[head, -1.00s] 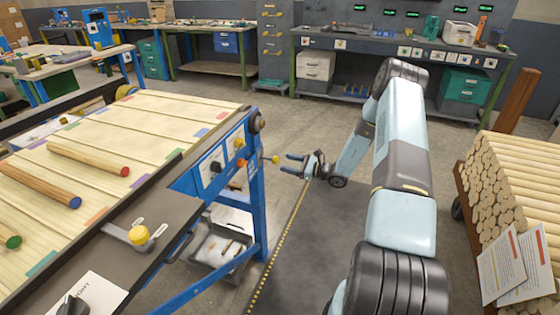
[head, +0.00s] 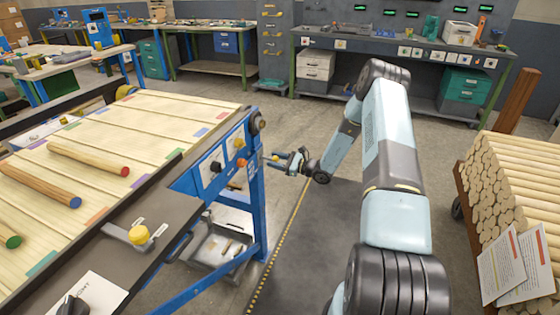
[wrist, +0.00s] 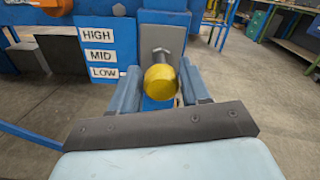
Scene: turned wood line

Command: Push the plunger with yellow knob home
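The yellow knob (wrist: 161,86) of the plunger is in the middle of the wrist view, at the near end of a short metal rod. The rod stands out of a grey plate (wrist: 164,35) on a blue post. My gripper (wrist: 160,84) is open, with one blue finger on each side of the knob; I cannot tell whether either finger touches it. In the head view my gripper (head: 273,160) is at the blue post beside the table, with a bit of the yellow knob (head: 275,157) showing between the fingers.
A panel marked HIGH, MID, LOW (wrist: 101,53) is left of the plunger, with an orange knob (wrist: 53,6) above. The table (head: 120,130) carries several dowels. A log stack (head: 520,180) stands at right. The floor between is clear.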

